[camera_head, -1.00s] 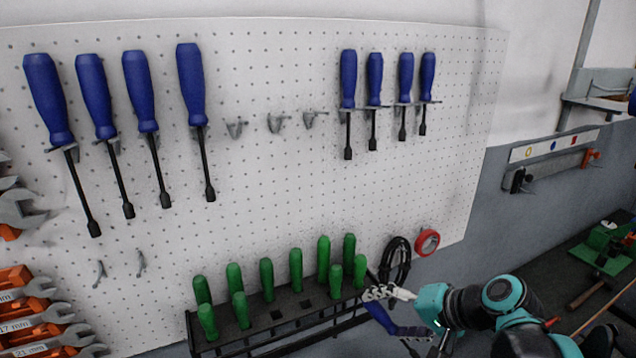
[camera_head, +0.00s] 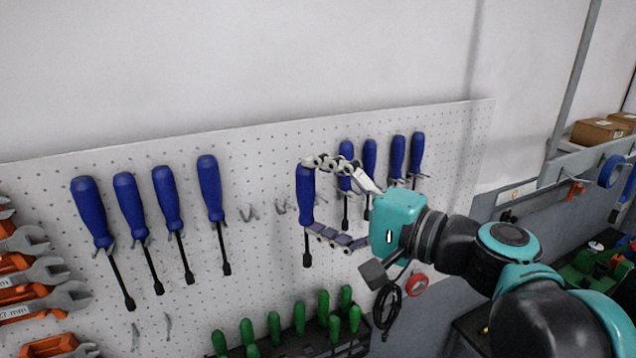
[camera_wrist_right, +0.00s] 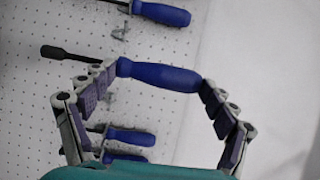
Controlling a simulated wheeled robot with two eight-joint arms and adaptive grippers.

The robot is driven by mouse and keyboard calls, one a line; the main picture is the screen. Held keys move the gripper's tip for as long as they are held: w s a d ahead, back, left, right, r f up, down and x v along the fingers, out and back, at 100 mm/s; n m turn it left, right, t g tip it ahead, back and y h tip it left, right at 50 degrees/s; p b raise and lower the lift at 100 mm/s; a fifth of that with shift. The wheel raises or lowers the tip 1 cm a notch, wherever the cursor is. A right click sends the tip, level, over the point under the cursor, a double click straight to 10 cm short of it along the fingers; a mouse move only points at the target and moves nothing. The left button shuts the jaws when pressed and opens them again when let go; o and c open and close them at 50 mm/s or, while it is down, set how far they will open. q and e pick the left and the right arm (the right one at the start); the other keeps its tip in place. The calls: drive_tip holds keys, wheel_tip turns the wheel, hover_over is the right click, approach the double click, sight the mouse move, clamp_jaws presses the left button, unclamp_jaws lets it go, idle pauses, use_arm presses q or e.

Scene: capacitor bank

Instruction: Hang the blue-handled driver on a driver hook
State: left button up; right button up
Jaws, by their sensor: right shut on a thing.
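The blue-handled driver (camera_head: 306,188) is upright in front of the pegboard, handle up and dark shaft down. My right gripper (camera_head: 308,196) is shut on it, one finger at the handle's top and the other near its lower end. In the right wrist view, the handle (camera_wrist_right: 160,76) lies between the two fingers (camera_wrist_right: 158,78), its shaft pointing left. Two empty driver hooks (camera_head: 248,213) (camera_head: 281,206) show left of the driver; a third is mostly hidden behind it. I cannot tell the gap between driver and board. My left gripper is not in view.
Several blue drivers hang to the left (camera_head: 168,198) and right (camera_head: 397,155) on the pegboard (camera_head: 240,165); my right fingers partly cover the right group. A rack of green-handled tools (camera_head: 299,318) stands below. Wrenches (camera_head: 35,272) are at the left edge.

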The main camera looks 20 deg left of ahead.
drive_tip(key=shift+w+a+f+b, duration=0.25)
drive_tip(key=shift+w+a+b, duration=0.1)
drive_tip(key=shift+w+a, duration=0.65)
drive_tip(key=shift+w+a+f+b, duration=0.25)
drive_tip(key=shift+w+a, duration=0.6)
drive_tip(key=shift+a, duration=0.25)
drive_tip(key=shift+w+a+f+b, duration=0.15)
drive_tip(key=shift+w+a+b, duration=0.1)
drive_tip(key=shift+w+a, duration=0.75)
drive_tip(key=shift+w+a+f, duration=0.1)
drive_tip(key=shift+a+f, duration=0.1)
drive_tip(key=shift+a, duration=0.25)
drive_tip(key=shift+c, duration=1.1)
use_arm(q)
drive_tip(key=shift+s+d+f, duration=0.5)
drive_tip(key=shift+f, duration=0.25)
use_arm(e)
drive_tip(key=shift+f, duration=0.1)
drive_tip(key=shift+c, duration=0.9)
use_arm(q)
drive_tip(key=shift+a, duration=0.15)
use_arm(e)
drive_tip(key=shift+o, duration=0.3)
drive_tip(key=shift+a, duration=0.1)
